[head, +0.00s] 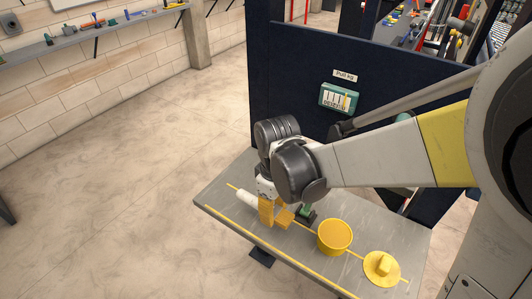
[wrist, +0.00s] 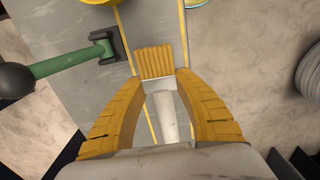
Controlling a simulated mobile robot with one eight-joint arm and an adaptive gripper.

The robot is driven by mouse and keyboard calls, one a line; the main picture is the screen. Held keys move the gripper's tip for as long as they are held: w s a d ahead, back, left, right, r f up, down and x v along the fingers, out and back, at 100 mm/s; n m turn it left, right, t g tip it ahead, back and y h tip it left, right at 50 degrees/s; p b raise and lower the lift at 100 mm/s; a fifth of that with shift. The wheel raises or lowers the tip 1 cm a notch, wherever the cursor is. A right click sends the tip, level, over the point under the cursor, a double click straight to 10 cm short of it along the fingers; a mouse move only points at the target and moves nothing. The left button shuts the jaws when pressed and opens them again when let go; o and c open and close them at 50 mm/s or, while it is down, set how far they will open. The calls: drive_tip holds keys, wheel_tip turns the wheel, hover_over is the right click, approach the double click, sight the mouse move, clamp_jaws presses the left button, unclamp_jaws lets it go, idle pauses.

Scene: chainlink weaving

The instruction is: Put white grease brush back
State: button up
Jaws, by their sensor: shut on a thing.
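The white grease brush has a white handle (head: 245,198) and a block of yellow bristles (head: 284,217). My gripper (head: 268,222), with its orange fingers pointing down over the grey bench, is shut on the brush. In the wrist view the fingers (wrist: 162,82) stand on both sides of the white handle (wrist: 168,112), just behind the ridged yellow bristles (wrist: 155,62). The bristles point toward the yellow pot (head: 334,237). The fingers hide the middle of the brush in the head view. I cannot tell whether the brush touches the bench.
The grey bench (head: 225,187) has yellow lines along it. A yellow lid with a knob (head: 381,267) lies past the pot. A dark panel (head: 290,75) rises behind the bench.

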drive_tip(key=w+f, duration=0.2)
drive_tip(key=w, duration=0.1)
drive_tip(key=w+b, duration=0.1)
drive_tip(key=shift+w+a+f, duration=0.2)
drive_tip(key=shift+f, duration=0.2)
wheel_tip(320, 180, down, 4)
drive_tip(key=shift+r+b, duration=0.2)
drive_tip(key=shift+b, duration=0.7)
drive_tip(key=shift+r, duration=0.15)
drive_tip(key=shift+c, duration=0.6)
drive_tip(key=o, duration=1.2)
drive_tip(key=shift+f, duration=0.2)
